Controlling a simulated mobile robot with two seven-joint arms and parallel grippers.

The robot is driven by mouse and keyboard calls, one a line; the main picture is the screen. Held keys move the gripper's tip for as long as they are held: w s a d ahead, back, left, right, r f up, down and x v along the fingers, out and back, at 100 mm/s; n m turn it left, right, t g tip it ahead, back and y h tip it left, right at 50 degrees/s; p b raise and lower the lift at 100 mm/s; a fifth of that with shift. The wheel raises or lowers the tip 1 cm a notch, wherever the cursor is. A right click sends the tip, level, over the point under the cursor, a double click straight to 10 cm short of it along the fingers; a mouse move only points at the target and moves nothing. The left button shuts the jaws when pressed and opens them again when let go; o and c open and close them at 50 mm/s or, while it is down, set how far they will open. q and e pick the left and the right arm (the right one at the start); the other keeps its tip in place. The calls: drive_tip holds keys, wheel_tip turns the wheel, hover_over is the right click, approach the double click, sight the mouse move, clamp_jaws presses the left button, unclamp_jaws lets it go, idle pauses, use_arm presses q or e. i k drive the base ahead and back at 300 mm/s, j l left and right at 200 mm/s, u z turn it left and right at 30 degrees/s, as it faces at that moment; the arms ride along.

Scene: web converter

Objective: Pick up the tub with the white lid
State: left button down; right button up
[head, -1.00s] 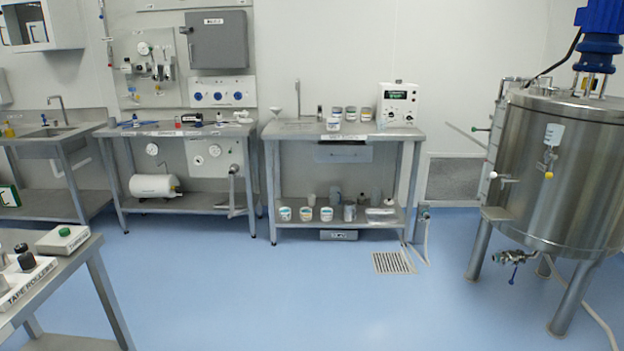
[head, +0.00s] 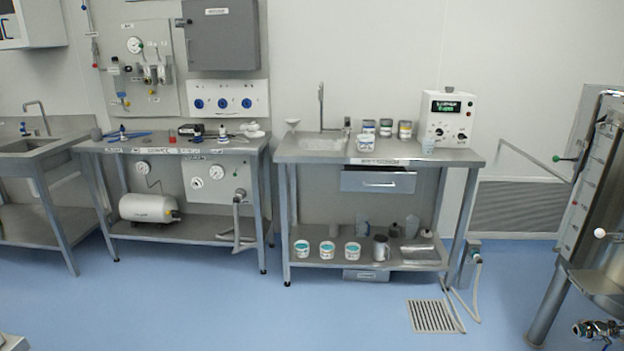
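Several small tubs stand on the top of the steel bench with the sink (head: 455,157). A white tub with a blue label (head: 366,142) stands in front of a row of three labelled tubs: one at the left (head: 368,127), one in the middle (head: 386,128) and one at the right (head: 405,130). The front tub and the left one look pale on top, but I cannot tell for sure which has a white lid. Three white tubs with teal tops, including the left one (head: 302,249), stand on the lower shelf. Neither of my grippers is in view.
A box with a green display (head: 447,119) stands right of the tubs. A drawer (head: 378,181) sits under the bench top. A bench with an air tank (head: 148,207) is on the left. A floor drain (head: 433,316) and hose lie at right. The blue floor (head: 230,310) in front is clear.

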sight(365, 142)
drive_tip(key=i, duration=1.65)
